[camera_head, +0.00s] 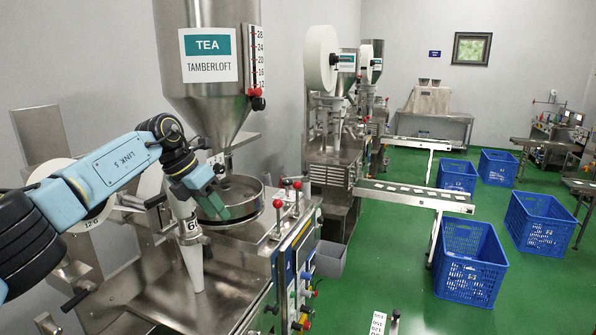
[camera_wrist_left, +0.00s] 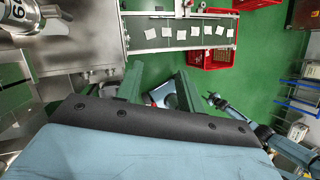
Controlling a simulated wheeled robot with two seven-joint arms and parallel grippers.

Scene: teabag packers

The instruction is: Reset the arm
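My left arm reaches in from the left in the head view, and its left gripper (camera_head: 222,205) is in front of the round steel pan under the tea hopper (camera_head: 212,75). In the left wrist view the two green fingers of the left gripper (camera_wrist_left: 158,78) stand apart, with green floor between them and nothing held. A blue and black arm, which looks like my right arm (camera_wrist_left: 245,122), shows at the right of the left wrist view.
A conveyor (camera_head: 415,196) bears flat white packets. Several blue crates (camera_head: 470,285) stand on the green floor at right. Red crates (camera_wrist_left: 208,55) show in the wrist view.

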